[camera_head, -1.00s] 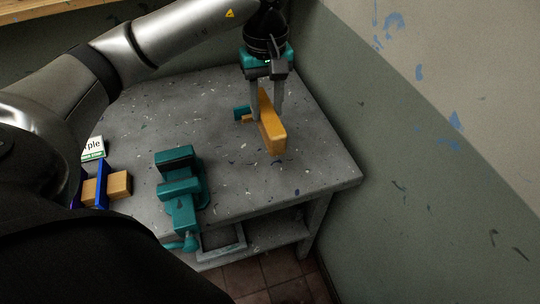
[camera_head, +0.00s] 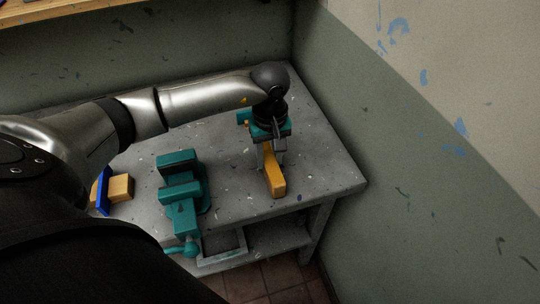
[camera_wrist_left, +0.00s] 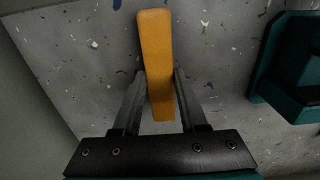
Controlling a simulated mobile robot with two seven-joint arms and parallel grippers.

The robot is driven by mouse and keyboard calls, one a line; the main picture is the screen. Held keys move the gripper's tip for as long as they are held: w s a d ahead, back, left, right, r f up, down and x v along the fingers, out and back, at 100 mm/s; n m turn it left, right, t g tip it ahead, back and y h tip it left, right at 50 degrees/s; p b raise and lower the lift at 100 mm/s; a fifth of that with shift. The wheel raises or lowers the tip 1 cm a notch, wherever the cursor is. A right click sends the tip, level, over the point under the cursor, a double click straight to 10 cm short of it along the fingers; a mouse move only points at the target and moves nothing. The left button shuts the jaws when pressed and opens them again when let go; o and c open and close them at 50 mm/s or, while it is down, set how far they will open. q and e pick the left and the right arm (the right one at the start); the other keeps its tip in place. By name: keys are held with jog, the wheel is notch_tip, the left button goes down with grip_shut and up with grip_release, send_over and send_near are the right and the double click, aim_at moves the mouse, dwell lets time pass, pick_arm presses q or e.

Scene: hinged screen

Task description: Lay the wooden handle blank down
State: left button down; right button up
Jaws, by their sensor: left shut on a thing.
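The wooden handle blank (camera_head: 274,180) is an orange-yellow bar at the right side of the grey workbench (camera_head: 325,165). My left gripper (camera_head: 267,162) points down over it, with its fingers on either side of it. In the left wrist view the fingers (camera_wrist_left: 160,85) are shut on the handle blank (camera_wrist_left: 156,50), which extends beyond them. The blank is close to the bench top; I cannot tell whether it touches. Its rear end is hidden under the gripper in the head view. My right gripper is not in view.
A teal vise (camera_head: 182,195) stands at the bench's front, left of the blank; a teal shape (camera_wrist_left: 295,70) shows at right in the wrist view. A blue-and-wood object (camera_head: 112,190) lies at the left. The wall (camera_head: 400,180) borders the right side.

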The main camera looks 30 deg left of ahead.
aim_at(270, 161)
pick_arm(q)
jog(key=shift+f, duration=0.15)
jog(key=shift+c, duration=2.2)
grip_release()
jog(key=shift+r, duration=0.2)
jog(key=shift+r, duration=0.3)
notch_tip(270, 161, up, 12)
jog(key=shift+f, duration=0.25)
